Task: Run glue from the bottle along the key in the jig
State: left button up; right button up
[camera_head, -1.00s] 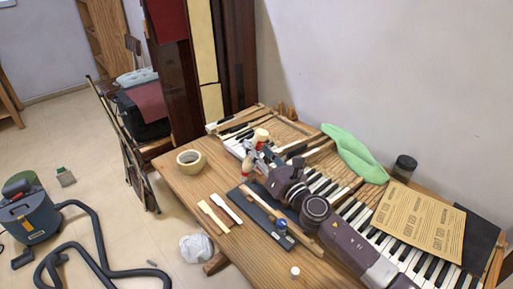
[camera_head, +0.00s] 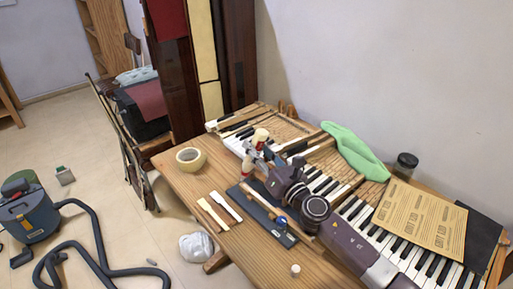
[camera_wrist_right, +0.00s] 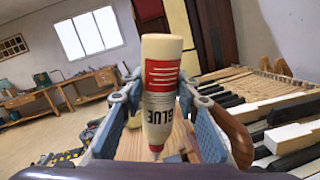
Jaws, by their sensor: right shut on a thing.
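The glue bottle (camera_wrist_right: 162,95), cream with red and dark lettering, is between the blue-grey pads of my right gripper (camera_wrist_right: 160,110), which is shut on it. Its nozzle points down in the right wrist view. In the head view, the bottle (camera_head: 261,134) and right gripper (camera_head: 257,152) are above the far end of the dark jig (camera_head: 240,192). The pale wooden key (camera_head: 262,202) lies along the jig, partly hidden by my right arm. Whether the nozzle touches the key cannot be told. My left gripper is not in view.
A small white cap (camera_head: 295,270) is near the front edge. The keyboard (camera_head: 360,215), green cloth (camera_head: 352,152), dark jar (camera_head: 405,165) and sandpaper sheet (camera_head: 420,215) are right.

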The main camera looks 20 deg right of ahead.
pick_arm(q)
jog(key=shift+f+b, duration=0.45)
pick_arm(e)
jog(key=shift+f, duration=0.45)
jog(key=shift+d+r+b+v, duration=1.1)
jog(key=shift+b+v, duration=0.35)
jog(key=shift+v, duration=5.55)
pick_arm(q)
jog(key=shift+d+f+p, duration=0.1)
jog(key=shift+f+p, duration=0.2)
jog(key=shift+p, duration=0.9)
pick_arm(e)
jog(key=a+f+x, duration=0.1)
jog(key=x, duration=0.6)
